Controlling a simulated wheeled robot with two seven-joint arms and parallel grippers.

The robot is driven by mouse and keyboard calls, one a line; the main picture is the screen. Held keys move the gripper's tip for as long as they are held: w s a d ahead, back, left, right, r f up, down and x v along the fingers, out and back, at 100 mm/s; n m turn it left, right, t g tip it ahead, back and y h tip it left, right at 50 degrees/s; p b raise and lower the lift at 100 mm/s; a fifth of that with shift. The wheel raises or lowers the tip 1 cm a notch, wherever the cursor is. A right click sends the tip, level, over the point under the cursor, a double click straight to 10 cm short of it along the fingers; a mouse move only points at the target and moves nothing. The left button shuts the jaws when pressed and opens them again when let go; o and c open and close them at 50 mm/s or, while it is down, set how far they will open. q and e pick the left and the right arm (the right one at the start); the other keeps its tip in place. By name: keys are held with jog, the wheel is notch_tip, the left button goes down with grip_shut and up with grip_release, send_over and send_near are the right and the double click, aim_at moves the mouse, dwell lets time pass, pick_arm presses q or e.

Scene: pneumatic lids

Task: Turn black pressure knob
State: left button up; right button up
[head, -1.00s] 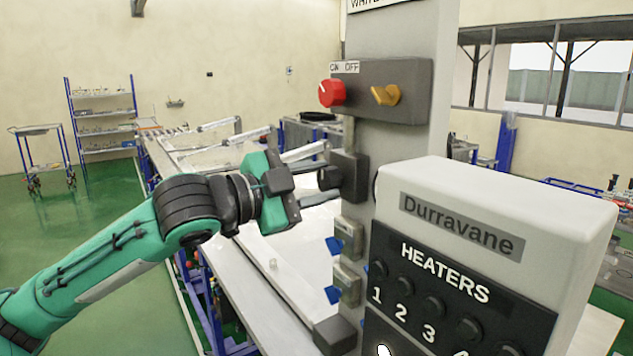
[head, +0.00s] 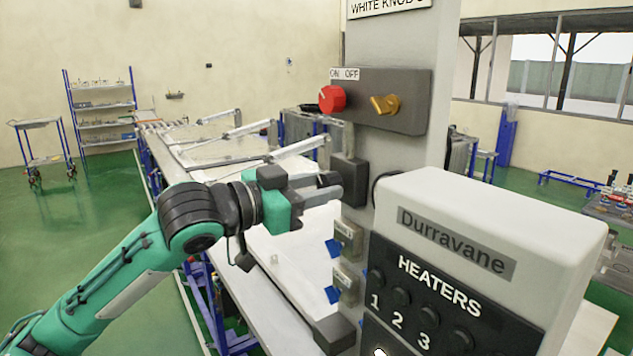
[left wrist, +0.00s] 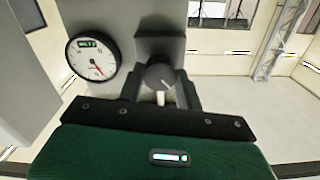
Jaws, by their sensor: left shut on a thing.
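The black pressure knob (left wrist: 159,75) sticks out from a dark block (head: 349,181) on the side of the grey column. In the left wrist view it sits between my left gripper's fingers, with a pale mark on its face. My left gripper (head: 318,186) reaches it from the left and is shut on it. In the head view the fingers mostly hide the knob. A round white gauge (left wrist: 93,57) with a red needle and a small green digital display is beside the knob in the left wrist view. My right gripper is not in view.
Above the knob, a panel (head: 412,95) carries a red knob (head: 332,99) and a yellow knob (head: 385,104). Below are blue-handled valves (head: 334,247). The Durravane heater box (head: 490,200) stands close on the right. A long white table (head: 275,255) runs behind my left arm.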

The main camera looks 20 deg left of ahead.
pick_arm(q)
jog(key=shift+n, duration=0.5)
jog(key=o, duration=1)
jog(key=shift+s+a+f, duration=0.1)
jog(key=shift+s+a, duration=0.15)
jog(key=shift+b+v, duration=3.15)
jog(key=shift+v, duration=3.4)
